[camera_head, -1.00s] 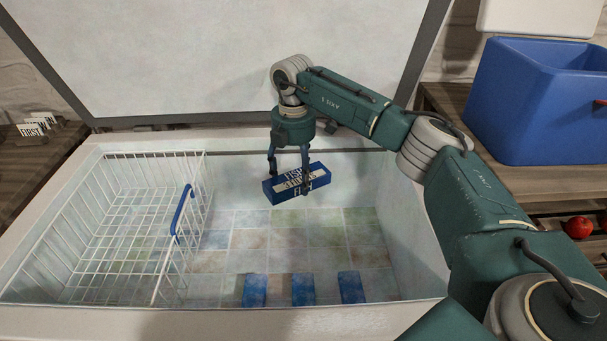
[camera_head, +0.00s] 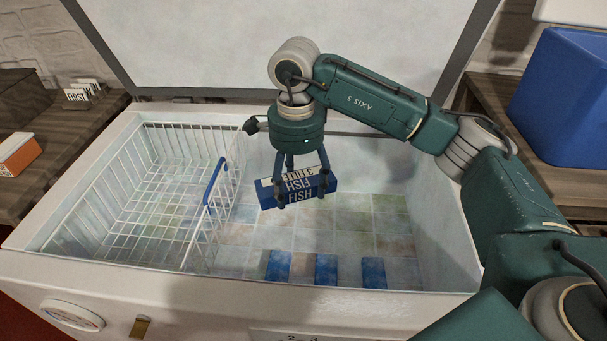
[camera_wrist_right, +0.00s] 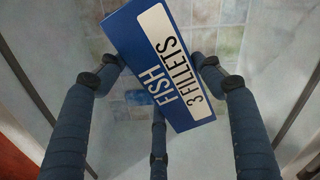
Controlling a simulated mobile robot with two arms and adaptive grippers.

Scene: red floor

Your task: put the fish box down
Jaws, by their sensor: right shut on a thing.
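The fish box (camera_head: 298,190) is a blue carton with white "FISH" lettering and a white label. My right gripper (camera_head: 300,180) is shut on it and holds it in the air over the open chest freezer (camera_head: 330,240). In the right wrist view, the fish box (camera_wrist_right: 160,62) lies tilted between the fingers of the right gripper (camera_wrist_right: 158,80), with "3 FILLETS" on its label and tiled freezer floor beneath. Three blue strips (camera_head: 326,270) are on the freezer floor near its front wall. My left gripper is not in view.
A white wire basket (camera_head: 140,205) with a blue handle (camera_head: 215,182) fills the freezer's left side. The raised lid (camera_head: 200,50) stands behind. A blue bin (camera_head: 570,100) is at right, an orange and white box (camera_head: 18,155) at far left. The tiled floor right of the basket is clear behind the strips.

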